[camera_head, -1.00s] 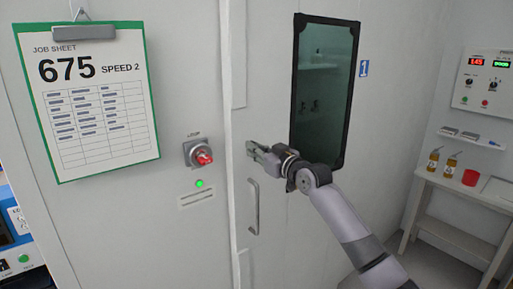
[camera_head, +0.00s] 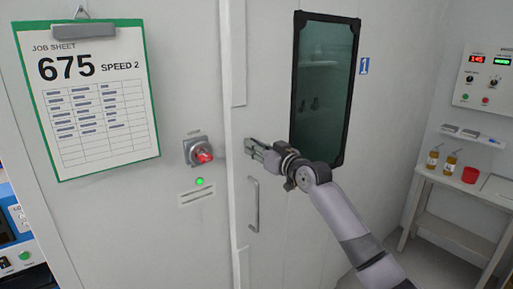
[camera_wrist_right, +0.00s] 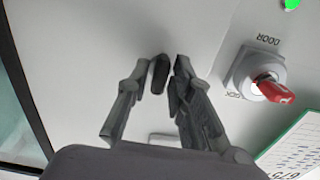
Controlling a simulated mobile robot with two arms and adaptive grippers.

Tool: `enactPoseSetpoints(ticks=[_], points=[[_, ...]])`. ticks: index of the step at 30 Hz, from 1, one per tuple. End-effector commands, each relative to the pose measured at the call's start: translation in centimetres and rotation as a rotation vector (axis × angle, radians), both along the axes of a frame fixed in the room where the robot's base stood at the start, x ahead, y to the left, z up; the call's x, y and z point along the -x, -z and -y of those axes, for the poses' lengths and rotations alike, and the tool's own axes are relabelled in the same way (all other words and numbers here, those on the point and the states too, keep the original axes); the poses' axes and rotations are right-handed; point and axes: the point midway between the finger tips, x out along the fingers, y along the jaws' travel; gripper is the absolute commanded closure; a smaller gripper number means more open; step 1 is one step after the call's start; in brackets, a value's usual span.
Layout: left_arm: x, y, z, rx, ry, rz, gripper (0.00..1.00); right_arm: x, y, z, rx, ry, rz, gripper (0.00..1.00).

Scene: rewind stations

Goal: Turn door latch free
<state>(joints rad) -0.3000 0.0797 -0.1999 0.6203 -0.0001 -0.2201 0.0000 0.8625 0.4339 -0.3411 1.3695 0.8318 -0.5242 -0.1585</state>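The door latch (camera_head: 200,152) is a grey square plate with a red knob, on the white panel left of the door seam. It also shows in the right wrist view (camera_wrist_right: 268,86), at the right, with "DOOR" printed beside it. My right gripper (camera_head: 249,148) is a short way right of the latch, near the door face, and does not touch the knob. In the wrist view its two fingers (camera_wrist_right: 163,70) stand apart. A small dark shape shows between them; I cannot tell what it is. My left gripper is not in view.
A vertical door handle (camera_head: 254,205) sits just below my right gripper. A dark window (camera_head: 325,90) is in the door. A green-edged job sheet (camera_head: 88,100) hangs left of the latch. A green light (camera_head: 199,181) glows below it. A shelf with bottles (camera_head: 450,165) stands far right.

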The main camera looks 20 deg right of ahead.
Motion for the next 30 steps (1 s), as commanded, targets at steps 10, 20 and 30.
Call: enactPoseSetpoints(ticks=[10, 20, 30], points=[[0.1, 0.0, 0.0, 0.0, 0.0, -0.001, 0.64, 0.0, 0.0, 0.0, 0.002, 0.0, 0.0, 0.68], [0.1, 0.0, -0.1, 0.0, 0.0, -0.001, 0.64, 2.8, 0.1, 1.1, 0.005, 0.001, 0.001, 0.68], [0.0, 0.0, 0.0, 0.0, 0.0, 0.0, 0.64, 9.1, 0.2, 3.4, 0.005, 0.001, 0.0, 0.68]])
